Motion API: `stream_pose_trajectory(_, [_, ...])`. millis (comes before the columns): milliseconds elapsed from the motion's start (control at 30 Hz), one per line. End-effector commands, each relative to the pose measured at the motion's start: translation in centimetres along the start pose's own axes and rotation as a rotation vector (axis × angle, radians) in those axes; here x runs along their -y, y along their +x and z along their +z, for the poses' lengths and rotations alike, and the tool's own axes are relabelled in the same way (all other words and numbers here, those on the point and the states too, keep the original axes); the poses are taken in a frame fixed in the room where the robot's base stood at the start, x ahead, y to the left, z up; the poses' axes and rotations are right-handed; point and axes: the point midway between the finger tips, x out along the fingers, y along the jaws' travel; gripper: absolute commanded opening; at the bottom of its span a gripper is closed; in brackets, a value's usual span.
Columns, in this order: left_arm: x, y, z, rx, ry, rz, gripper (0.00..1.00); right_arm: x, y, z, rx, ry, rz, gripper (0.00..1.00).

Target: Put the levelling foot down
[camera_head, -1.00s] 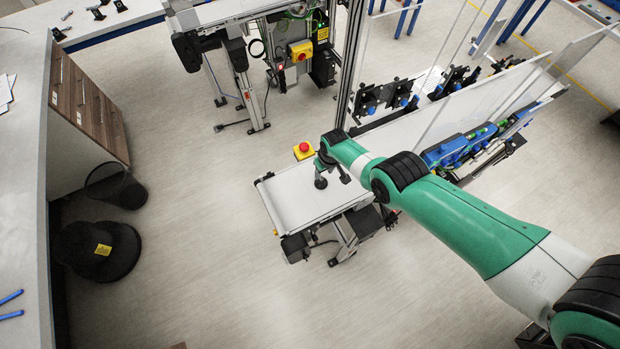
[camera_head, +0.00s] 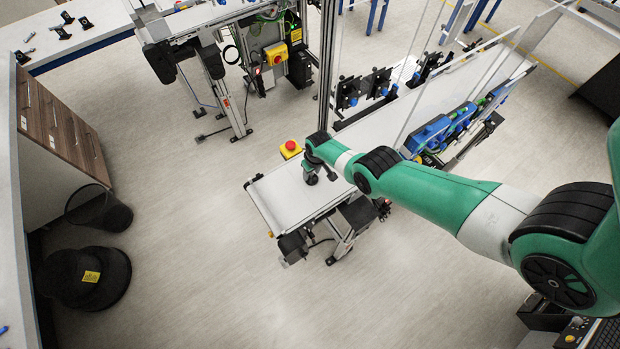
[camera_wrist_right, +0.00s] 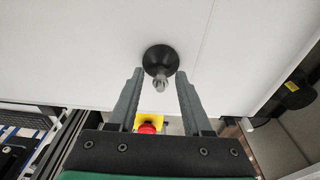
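The levelling foot (camera_wrist_right: 158,57) has a round black base and a short metal stem. In the right wrist view it is on the white belt (camera_wrist_right: 70,50), base against the surface and stem towards my gripper. My right gripper (camera_wrist_right: 160,76) is open, its fingertips either side of the foot with clear gaps to the stem. In the head view the foot (camera_head: 311,180) shows as a small dark disc on the small conveyor (camera_head: 288,203), beneath my right wrist. My left gripper is not in view.
A red emergency button on a yellow box (camera_head: 290,149) stands at the small conveyor's back edge, close to my right arm. Clear upright panels (camera_head: 425,85) and a longer conveyor (camera_head: 420,100) stand behind to the right. The belt's left part is clear.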

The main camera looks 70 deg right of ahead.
Motion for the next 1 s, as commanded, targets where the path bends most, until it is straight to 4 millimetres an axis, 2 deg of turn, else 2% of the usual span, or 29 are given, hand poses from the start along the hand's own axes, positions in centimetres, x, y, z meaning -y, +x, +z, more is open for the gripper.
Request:
stream_pose_trajectory(33, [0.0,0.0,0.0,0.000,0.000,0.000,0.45,0.0,0.0,0.0,0.000,0.000,0.000,0.39])
stream_pose_trajectory(200, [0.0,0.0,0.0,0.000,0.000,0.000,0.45,0.0,0.0,0.0,0.000,0.000,0.000,0.09])
stream_pose_trajectory(267, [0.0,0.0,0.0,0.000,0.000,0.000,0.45,0.0,0.0,0.0,0.000,0.000,0.000,0.00])
stream_pose_trajectory(767, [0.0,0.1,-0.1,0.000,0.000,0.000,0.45,0.0,-0.1,0.0,0.000,0.000,0.000,0.00])
stream_pose_trajectory(1000, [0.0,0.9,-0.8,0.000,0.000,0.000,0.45,0.1,-1.2,-0.2,0.000,-0.001,0.000,0.00])
